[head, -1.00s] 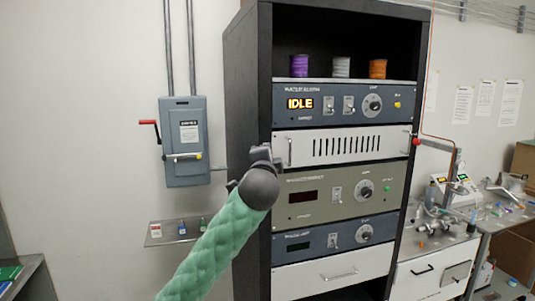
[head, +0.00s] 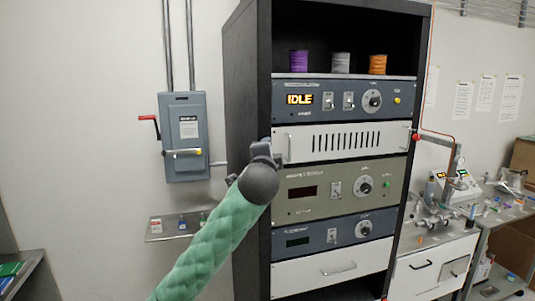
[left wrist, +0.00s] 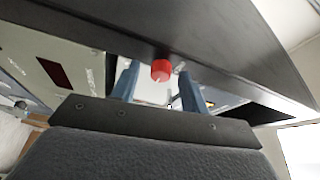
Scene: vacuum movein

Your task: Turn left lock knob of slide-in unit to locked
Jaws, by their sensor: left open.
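The slide-in unit (head: 345,143) is the white panel with dark vertical slots in the black rack, below the blue-grey unit reading IDLE. A red knob (head: 416,138) shows at its right edge. My left gripper (head: 266,150) is at the unit's left edge and hides the left lock knob in the head view. In the left wrist view, the red left lock knob (left wrist: 161,70), with a pale mark on its face, lies between the open fingers of that gripper (left wrist: 158,86). I cannot tell whether either finger touches it. My right gripper is not in view.
The black rack side (head: 246,100) stands close beside my left gripper. A grey switch box (head: 186,140) with a red-tipped lever is on the wall to the left, above a small shelf (head: 178,226). A cluttered bench (head: 435,230) stands to the right.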

